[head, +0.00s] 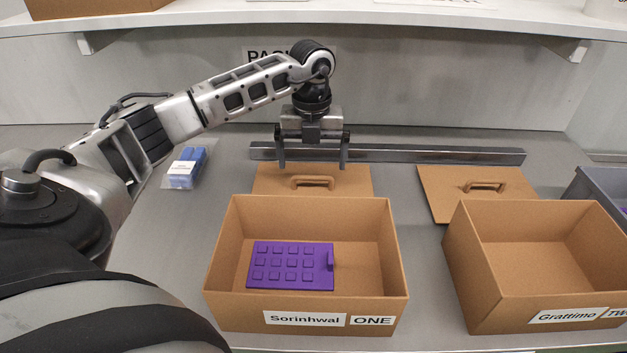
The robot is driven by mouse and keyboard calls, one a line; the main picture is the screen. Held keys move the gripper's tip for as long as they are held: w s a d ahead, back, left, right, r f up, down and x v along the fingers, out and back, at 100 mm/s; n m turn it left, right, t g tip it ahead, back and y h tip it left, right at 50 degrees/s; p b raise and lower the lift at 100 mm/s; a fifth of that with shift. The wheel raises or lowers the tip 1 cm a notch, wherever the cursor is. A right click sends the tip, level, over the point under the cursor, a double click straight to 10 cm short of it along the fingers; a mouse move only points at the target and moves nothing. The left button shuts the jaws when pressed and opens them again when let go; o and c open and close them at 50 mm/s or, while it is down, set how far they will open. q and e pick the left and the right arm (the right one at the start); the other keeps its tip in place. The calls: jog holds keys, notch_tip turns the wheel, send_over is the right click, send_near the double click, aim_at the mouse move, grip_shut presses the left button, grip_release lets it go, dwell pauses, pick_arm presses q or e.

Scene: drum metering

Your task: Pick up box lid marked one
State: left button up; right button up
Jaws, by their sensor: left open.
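A flat brown lid (270,184) with a raised handle (313,183) lies on the table just behind the open box labelled "Sorinhwal ONE" (220,256). No mark is readable on this lid, and its front edge is hidden by the box. My left gripper (313,163) is open and empty, pointing down above the lid's handle, its fingers spread to either side of it. It appears apart from the handle. My right gripper is not in view.
The first box holds a purple blister-like tray (290,266). An empty box labelled "Grattimo" (500,270) stands at right, with a second lid (450,200) behind it. A metal rail (430,155) runs behind the lids. A blue packet (185,168) lies left. A shelf (190,20) hangs above.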

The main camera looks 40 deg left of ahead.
aim_at(301, 179)
pick_arm(q)
jog(key=f, duration=0.3)
jog(key=f+p, duration=0.1)
jog(key=f, duration=0.1)
jog(key=shift+w+a+f, duration=0.15)
jog(key=shift+w+a, duration=0.05)
jog(key=shift+w, duration=0.1)
jog(key=c, duration=0.9)
